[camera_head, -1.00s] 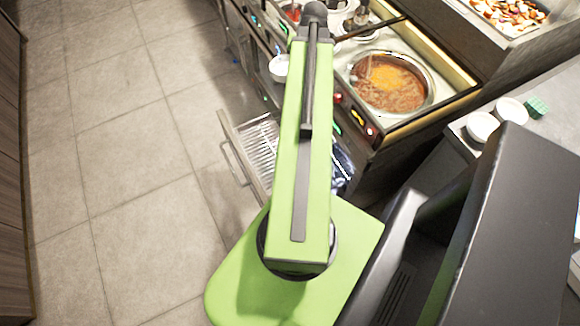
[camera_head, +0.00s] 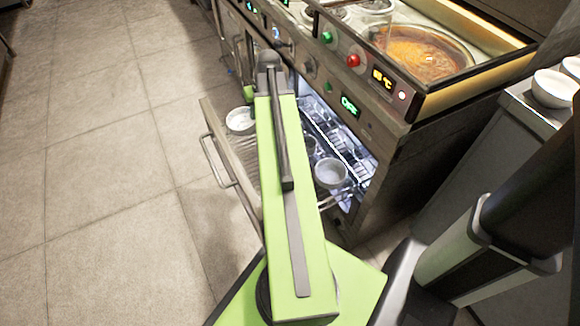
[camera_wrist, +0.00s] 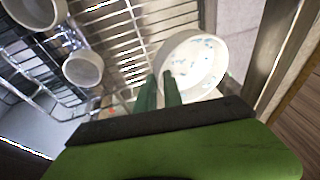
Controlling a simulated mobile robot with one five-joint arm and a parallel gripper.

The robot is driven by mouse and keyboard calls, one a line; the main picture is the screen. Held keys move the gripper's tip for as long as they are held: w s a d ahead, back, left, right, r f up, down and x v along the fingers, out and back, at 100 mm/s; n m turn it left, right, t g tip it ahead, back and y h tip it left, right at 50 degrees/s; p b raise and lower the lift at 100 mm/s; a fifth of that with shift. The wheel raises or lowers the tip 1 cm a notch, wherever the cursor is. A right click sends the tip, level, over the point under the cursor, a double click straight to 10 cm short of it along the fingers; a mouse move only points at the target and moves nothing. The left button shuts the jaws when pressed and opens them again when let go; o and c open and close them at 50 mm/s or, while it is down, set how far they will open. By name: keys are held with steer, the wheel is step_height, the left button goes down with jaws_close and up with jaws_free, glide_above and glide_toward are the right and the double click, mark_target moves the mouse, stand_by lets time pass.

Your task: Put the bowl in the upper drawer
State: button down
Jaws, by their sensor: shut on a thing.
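The white bowl (camera_wrist: 196,68), with bluish specks inside, is at the upper middle of the wrist view. My gripper (camera_wrist: 162,88) is shut on its near left rim with two green fingers. In the head view the bowl (camera_head: 240,121) shows left of my arm, over the pulled-out drawer (camera_head: 221,139); its gap to the rack is hard to judge. The drawer has a wire rack (camera_wrist: 125,36), which lies below the bowl in the wrist view. My gripper is hidden behind my arm in the head view.
Other white bowls, one small (camera_wrist: 82,68) and one at the corner (camera_wrist: 36,10), stand on racks in the lit cabinet. One bowl (camera_head: 331,172) shows right of my arm. The counter with a sauce well (camera_head: 420,52) rises above. Tiled floor at left is clear.

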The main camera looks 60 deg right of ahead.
steer(key=shift+t+y, duration=0.3)
steer(key=shift+y, duration=0.3)
steer(key=f+b, duration=1)
steer(key=b, duration=0.1)
steer(key=shift+s+d+f, duration=0.1)
steer(key=shift+d+f, duration=0.1)
steer(key=shift+r+p, duration=0.3)
steer(key=shift+f, duration=0.2)
steer(key=c, duration=1.5)
jaws_free()
steer(key=shift+r, duration=0.1)
